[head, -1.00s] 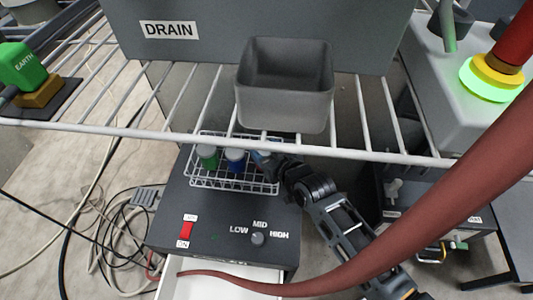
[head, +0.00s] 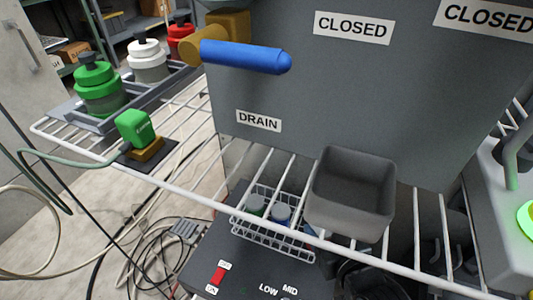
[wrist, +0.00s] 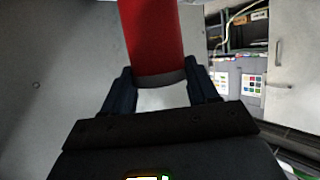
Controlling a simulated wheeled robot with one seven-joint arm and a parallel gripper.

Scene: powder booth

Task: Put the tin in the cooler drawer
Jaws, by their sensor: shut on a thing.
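In the wrist view, my gripper (wrist: 158,78) is shut on a red cylinder with a dark rim (wrist: 152,40), which I take to be the tin. It stands up between the two dark fingers, and its upper end is cut off by the frame. My gripper cannot be made out clearly in the head view. The cooler (head: 222,252) is the dark box with a red switch and a LOW–MID dial marking, at the bottom of the head view. Its drawer is below the frame and hidden now.
A wire basket (head: 240,228) on the cooler holds a green-topped and a blue-topped container (head: 282,213). A white wire rack (head: 300,236) above carries an open grey bin (head: 352,192). Cables (head: 125,250) lie on the floor at left. A blue handle (head: 245,57) juts from the grey booth.

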